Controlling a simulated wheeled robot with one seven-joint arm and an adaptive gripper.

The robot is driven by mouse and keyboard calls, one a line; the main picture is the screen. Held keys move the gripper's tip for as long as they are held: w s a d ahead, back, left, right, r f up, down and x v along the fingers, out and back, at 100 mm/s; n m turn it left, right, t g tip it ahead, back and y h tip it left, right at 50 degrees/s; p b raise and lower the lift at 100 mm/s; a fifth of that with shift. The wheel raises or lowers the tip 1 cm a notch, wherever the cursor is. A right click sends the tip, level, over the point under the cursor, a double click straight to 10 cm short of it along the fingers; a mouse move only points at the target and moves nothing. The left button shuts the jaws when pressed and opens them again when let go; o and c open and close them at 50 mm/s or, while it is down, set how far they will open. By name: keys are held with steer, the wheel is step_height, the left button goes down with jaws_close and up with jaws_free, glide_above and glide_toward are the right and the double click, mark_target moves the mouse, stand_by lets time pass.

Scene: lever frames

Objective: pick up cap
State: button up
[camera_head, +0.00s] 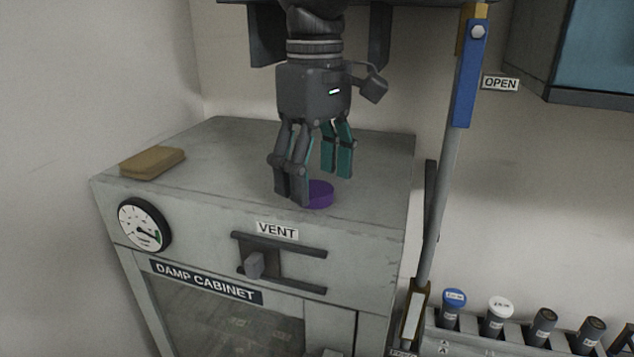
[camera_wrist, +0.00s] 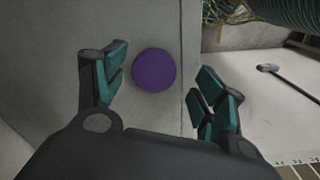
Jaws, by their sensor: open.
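The cap is a round purple disc (camera_head: 320,194) lying on the cabinet top near its front edge. In the wrist view the cap (camera_wrist: 154,70) shows whole, between and slightly beyond the two fingers, nearer the left one. My gripper (camera_head: 318,185) points down just above the cap, its fingers spread apart. In the head view the left finger hides part of the cap. In the wrist view my gripper (camera_wrist: 160,88) is open with nothing between its pads; I cannot tell whether a finger touches the cap.
The damp cabinet (camera_head: 235,150) has a tan block (camera_head: 152,163) at its left and a vent slider (camera_head: 254,265) on its front. A blue-handled lever (camera_head: 464,90) rises at the right. Most of the cabinet top is clear.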

steer(key=shift+w+a+f, duration=0.1)
steer(key=shift+w+f, duration=0.65)
steer(key=shift+f, duration=0.3)
steer(key=shift+s+r, duration=0.15)
steer(key=shift+s, duration=0.35)
steer(key=c, duration=0.7)
steer(key=shift+w, duration=0.3)
steer(key=shift+c, duration=0.6)
steer(key=shift+s, duration=0.1)
